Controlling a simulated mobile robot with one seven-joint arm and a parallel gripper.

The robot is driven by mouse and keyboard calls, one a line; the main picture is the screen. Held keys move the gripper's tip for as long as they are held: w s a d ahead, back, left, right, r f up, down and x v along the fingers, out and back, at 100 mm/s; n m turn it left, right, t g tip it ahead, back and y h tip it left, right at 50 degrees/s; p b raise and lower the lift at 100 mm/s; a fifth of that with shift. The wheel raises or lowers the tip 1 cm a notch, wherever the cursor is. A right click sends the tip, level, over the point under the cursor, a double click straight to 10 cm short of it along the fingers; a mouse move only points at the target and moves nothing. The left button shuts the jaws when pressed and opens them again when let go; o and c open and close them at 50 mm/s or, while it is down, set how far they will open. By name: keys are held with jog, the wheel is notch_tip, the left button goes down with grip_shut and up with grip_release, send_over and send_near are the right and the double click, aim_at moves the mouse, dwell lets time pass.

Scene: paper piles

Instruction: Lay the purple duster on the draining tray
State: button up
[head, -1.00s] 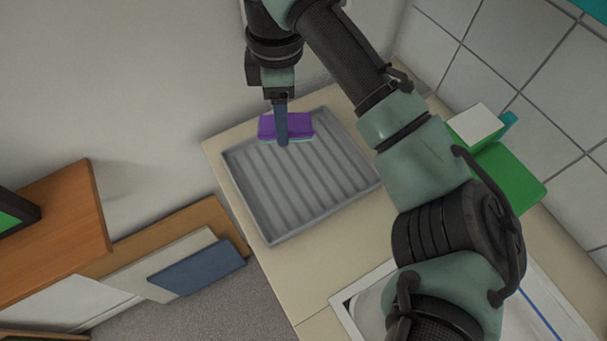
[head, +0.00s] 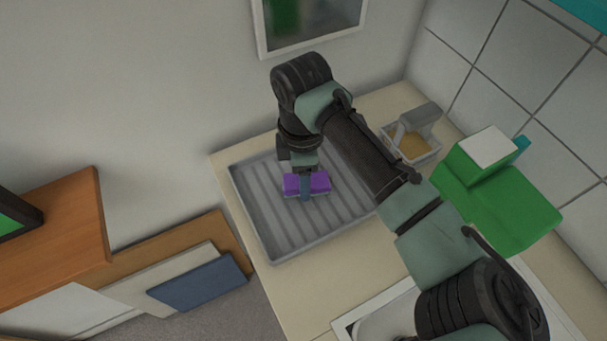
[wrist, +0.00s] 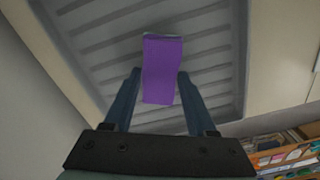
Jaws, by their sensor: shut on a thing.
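The purple duster (head: 318,182) is a small block with a purple top and a paler underside. My gripper (head: 305,196) is shut on it, one blue finger showing against its near side. In the wrist view the duster (wrist: 162,70) sits between the two blue fingers of my gripper (wrist: 158,88). The grey ribbed draining tray (head: 262,215) lies on the counter, and the duster is over its middle. I cannot tell whether the duster touches the ribs. My arm hides the tray's right part.
A green block-like object (head: 500,205) with a white top stands right of the tray. Behind it is a clear container with tan contents (head: 412,143). A wall is behind the tray, with a framed picture (head: 310,20). A sink edge (head: 350,322) is at the front.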

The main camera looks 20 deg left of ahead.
jog(key=o, duration=1.2)
jog(key=shift+f, duration=0.1)
notch_tip(320, 180, up, 12)
jog(key=p, duration=0.1)
jog(key=shift+a, duration=0.1)
